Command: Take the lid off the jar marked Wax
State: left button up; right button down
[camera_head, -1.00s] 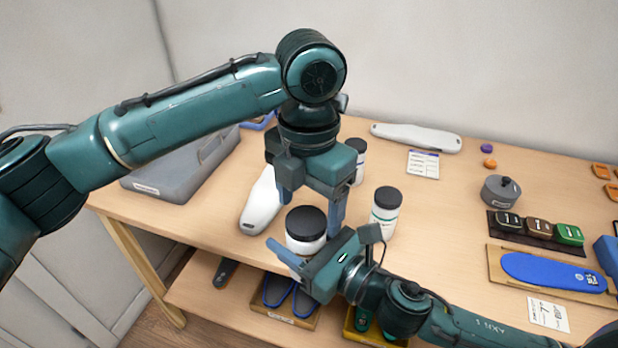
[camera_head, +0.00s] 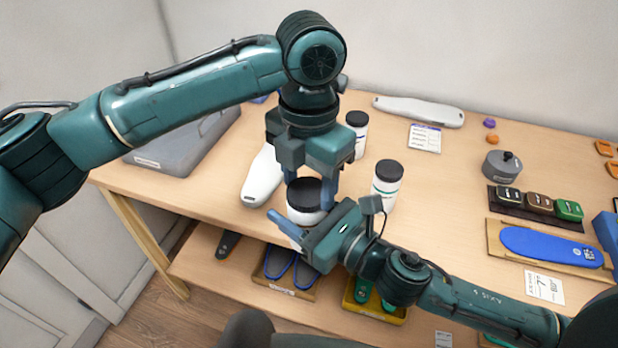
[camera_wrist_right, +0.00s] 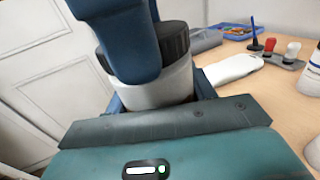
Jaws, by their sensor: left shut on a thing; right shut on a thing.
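A squat white jar with a black lid stands near the table's front left edge. The white body shows in the right wrist view (camera_wrist_right: 165,88), and the black lid (camera_head: 305,194) is on it. No marking on it can be read. My left gripper (camera_head: 311,187) reaches down from above and is shut on the black lid, one finger on each side. My right gripper (camera_head: 300,226) comes in low from the right and is shut on the jar's body. In the right wrist view a dark blue finger of the left gripper covers part of the lid.
Two white bottles with black caps stand close by, one right of the jar (camera_head: 386,184) and one behind (camera_head: 356,133). A white insole-shaped form (camera_head: 262,180) lies just left. A grey case (camera_head: 180,150) is at the back left. A grey pot (camera_head: 502,163) stands farther right.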

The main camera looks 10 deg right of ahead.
pick_arm(q)
jog(key=n, duration=0.3)
jog(key=shift+s+d, duration=0.2)
jog(key=n, duration=0.4)
jog(key=shift+n, duration=0.4)
jog(key=n, duration=0.6)
jog(key=shift+w+r, duration=0.1)
jog(key=n, duration=0.7)
jog(key=shift+a, duration=0.15)
pick_arm(e)
jog(key=shift+a, duration=0.1)
pick_arm(q)
jog(key=n, duration=0.8)
jog(key=shift+a, duration=0.15)
jog(key=n, duration=0.6)
jog(key=shift+a+n, duration=0.1)
jog(key=shift+n, duration=0.2)
pick_arm(e)
jog(key=shift+s, duration=0.1)
pick_arm(q)
jog(key=n, duration=0.6)
jog(key=shift+r, duration=0.1)
jog(key=n, duration=0.6)
jog(key=shift+n, duration=0.3)
jog(key=n, duration=0.6)
jog(key=shift+r, duration=0.1)
pick_arm(e)
jog(key=shift+w+d, duration=0.2)
